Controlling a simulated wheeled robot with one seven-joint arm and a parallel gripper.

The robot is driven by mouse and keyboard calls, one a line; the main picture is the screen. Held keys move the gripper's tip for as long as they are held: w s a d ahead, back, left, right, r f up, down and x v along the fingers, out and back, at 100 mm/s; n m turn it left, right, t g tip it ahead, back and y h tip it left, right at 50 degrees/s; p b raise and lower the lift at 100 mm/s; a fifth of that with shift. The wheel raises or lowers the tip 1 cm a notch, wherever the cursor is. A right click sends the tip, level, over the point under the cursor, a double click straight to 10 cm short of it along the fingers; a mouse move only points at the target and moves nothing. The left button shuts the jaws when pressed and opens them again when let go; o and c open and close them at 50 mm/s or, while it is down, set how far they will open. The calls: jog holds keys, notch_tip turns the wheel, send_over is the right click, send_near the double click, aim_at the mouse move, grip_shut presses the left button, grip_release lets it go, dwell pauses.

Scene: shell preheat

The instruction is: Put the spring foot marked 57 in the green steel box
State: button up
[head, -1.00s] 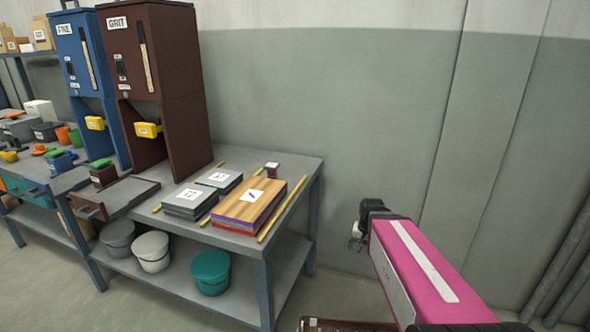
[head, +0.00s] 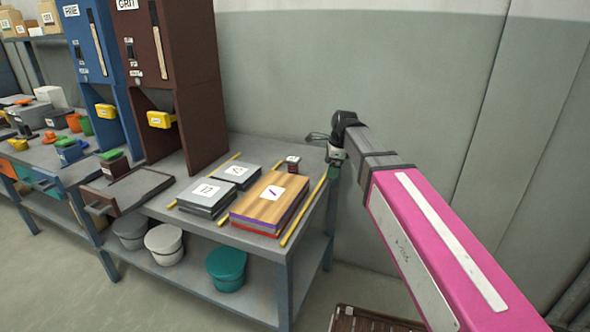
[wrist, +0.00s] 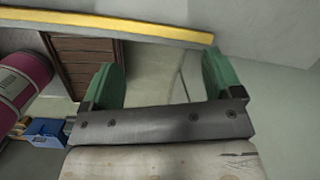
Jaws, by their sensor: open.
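My gripper (head: 335,166) is at the right end of the work table in the head view, beside a yellow rod. In the wrist view my gripper (wrist: 162,75) has its two green fingers wide apart with nothing between them. A small dark red block with a white label (head: 292,164) stands at the back of the table, just left of my gripper. Its marking is too small to read, so I cannot tell whether it is the spring foot marked 57. I cannot pick out a green steel box for certain.
The table holds grey plates (head: 205,197), a wood-topped stack (head: 268,204) and yellow rods (head: 303,212). Brown and blue dispensers stand behind at left. Lidded buckets, one teal (head: 226,268), sit on the lower shelf. A brown slatted crate (wrist: 90,65) is on the floor.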

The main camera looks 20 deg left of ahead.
aim_at(293, 159)
jog(key=a+r+m, duration=0.1)
jog(key=a+r, duration=0.2)
jog(key=s+a+r+m, duration=0.1)
jog(key=a+r, duration=0.2)
jog(key=a, duration=0.1)
jog(key=s+a+r+m, duration=0.1)
jog(key=a+r+m, duration=0.1)
jog(key=a+r, duration=0.1)
jog(key=shift+s+a+r+y, duration=0.2)
jog(key=shift+a+r+y, duration=0.15)
jog(key=shift+a, duration=0.3)
jog(key=shift+x, duration=5.35)
jog(key=c, duration=1.3)
jog(key=shift+r, duration=0.1)
